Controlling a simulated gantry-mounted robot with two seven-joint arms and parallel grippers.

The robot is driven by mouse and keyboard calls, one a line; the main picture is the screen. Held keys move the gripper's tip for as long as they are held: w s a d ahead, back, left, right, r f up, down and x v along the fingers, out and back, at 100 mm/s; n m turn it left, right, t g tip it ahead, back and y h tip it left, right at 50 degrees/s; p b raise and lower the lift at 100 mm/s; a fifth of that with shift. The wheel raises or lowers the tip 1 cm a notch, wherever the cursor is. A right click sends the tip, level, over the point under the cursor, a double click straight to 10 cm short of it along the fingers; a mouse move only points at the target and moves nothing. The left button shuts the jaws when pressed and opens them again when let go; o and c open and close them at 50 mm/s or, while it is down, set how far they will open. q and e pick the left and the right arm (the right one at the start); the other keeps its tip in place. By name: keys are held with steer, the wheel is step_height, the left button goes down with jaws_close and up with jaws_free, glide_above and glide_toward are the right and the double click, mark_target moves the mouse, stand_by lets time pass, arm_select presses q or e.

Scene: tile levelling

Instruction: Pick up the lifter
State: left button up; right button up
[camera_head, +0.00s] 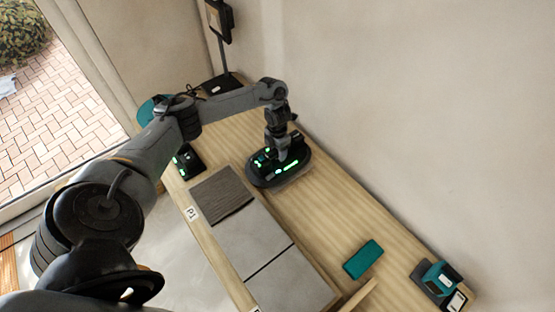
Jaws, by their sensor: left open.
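A dark oval device with bright green marks, which looks like the lifter (264,176), sits on the wooden bench near the wall. My left arm reaches in from the left and bends down over it. My left gripper (283,157) is open, pointing down directly at the top of the device. Its fingers partly cover the device's upper side, and I cannot tell whether they touch it or straddle a handle. My right gripper is not in view.
A dark brown tile (221,197) and grey tiles (249,240) lie beside the device. A teal block (362,259) and a teal gadget (441,277) lie to the right. A stand (224,83) rises at the back. The wall runs close behind the device.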

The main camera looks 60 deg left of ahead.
arm_select(q)
steer(key=shift+f, duration=0.2)
stand_by(0.5)
steer(key=c, duration=1)
steer(key=shift+r, duration=0.1)
jaws_close()
steer(key=shift+r, duration=0.15)
